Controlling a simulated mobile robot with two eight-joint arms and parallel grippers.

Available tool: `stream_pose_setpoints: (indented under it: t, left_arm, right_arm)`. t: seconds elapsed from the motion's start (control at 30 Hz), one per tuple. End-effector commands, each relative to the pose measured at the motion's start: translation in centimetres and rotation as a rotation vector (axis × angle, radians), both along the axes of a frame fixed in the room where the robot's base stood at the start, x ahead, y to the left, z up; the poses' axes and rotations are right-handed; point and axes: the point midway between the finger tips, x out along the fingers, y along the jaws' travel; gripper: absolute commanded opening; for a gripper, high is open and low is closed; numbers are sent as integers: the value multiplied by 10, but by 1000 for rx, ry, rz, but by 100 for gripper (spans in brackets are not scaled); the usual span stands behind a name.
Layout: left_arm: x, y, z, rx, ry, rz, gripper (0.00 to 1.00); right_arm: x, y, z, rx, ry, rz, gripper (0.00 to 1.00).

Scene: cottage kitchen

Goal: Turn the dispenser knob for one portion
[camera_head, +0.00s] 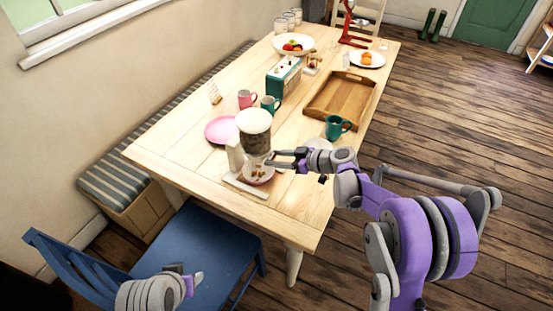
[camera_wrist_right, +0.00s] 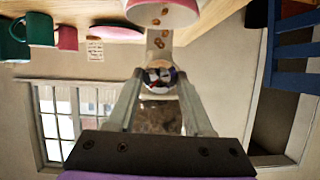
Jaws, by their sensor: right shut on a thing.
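The dispenser (camera_head: 255,143) stands at the near end of the table, with a white lid, a clear container of brown pieces and a white stand. A small pink bowl (camera_head: 258,176) with some brown pieces in it sits below its outlet; it also shows in the right wrist view (camera_wrist_right: 162,14). My right gripper (camera_head: 271,161) is shut on the round, shiny knob (camera_wrist_right: 159,77) at the dispenser's front. Several brown pieces (camera_wrist_right: 160,35) show in the air between knob and bowl. My left gripper (camera_head: 188,279) is away from the table, over the blue chair; its jaws are unclear.
A pink plate (camera_head: 220,130), pink mug (camera_head: 246,98) and green mugs (camera_head: 338,128) stand near the dispenser. A blue chair (camera_head: 215,245) stands at the near table end.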

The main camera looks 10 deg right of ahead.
Motion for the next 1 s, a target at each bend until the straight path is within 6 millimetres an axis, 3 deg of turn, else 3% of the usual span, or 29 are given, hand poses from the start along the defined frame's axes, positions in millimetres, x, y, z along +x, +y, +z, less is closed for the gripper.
stream_pose_setpoints:
  t: [0.5, 1.0]
  left_arm:
    - [-4, 0, -15, 0, 7, 0, 50]
    - [-4, 0, -18, 0, 8, 0, 50]
  right_arm:
    - [2, -2, -1, 189, 281, -1, 0]
    - [3, -2, 0, 231, 344, -1, 0]
